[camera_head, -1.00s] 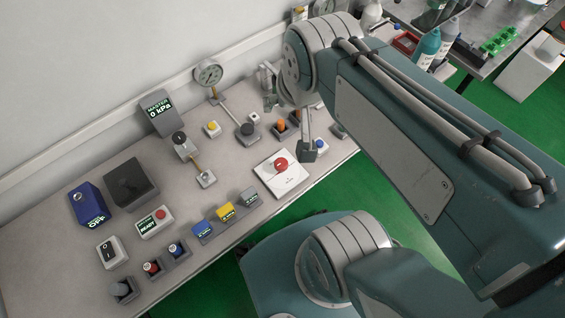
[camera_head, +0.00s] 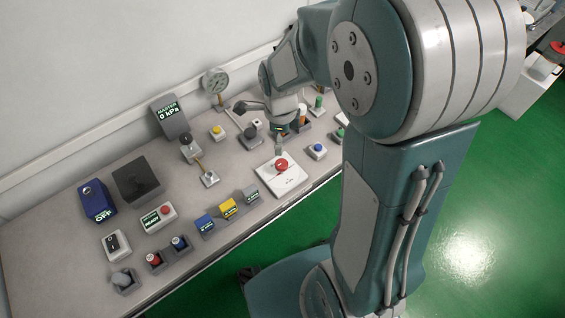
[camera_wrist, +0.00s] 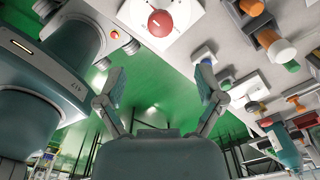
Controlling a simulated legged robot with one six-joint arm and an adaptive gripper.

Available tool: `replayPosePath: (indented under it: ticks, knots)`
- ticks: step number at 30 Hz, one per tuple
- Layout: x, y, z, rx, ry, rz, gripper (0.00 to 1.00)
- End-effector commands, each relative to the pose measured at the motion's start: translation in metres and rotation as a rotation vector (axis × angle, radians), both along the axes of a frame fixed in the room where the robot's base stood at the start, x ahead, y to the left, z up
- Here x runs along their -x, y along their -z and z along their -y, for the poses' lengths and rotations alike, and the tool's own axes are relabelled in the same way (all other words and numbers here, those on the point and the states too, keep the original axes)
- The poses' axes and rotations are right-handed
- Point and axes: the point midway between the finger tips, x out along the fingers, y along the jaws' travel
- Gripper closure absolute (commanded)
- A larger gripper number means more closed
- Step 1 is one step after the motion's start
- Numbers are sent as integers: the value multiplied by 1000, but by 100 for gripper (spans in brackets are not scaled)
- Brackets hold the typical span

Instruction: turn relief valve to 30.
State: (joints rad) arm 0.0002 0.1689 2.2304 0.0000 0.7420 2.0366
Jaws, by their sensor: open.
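No relief valve can be picked out by a readable label. A red round knob (camera_head: 281,165) sits on a white square plate (camera_head: 291,184) near the table's front edge; I cannot tell whether it is the relief valve. The knob also shows at the top of the wrist view (camera_wrist: 160,22). My gripper is open and empty in the wrist view (camera_wrist: 160,84), its two fingers spread wide with green floor behind them. In the head view my wrist is over the table behind the plate; the fingertips are small and partly hidden there.
A round gauge (camera_head: 215,81) and a MASTER display reading 0 kPa (camera_head: 169,118) stand at the back. A dark lever (camera_head: 250,132), a blue button (camera_head: 317,149) and orange and green knobs lie close around my wrist. More switches fill the table's left side.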

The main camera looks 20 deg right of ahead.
Motion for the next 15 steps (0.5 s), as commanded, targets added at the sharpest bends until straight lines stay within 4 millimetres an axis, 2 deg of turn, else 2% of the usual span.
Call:
replayPosePath:
  ticks: [5, 15]
  knots:
    - [0, 16, 1, 0, 9, -5, 13]
    - [1, 78, 0, 0, 6, -6, 13]
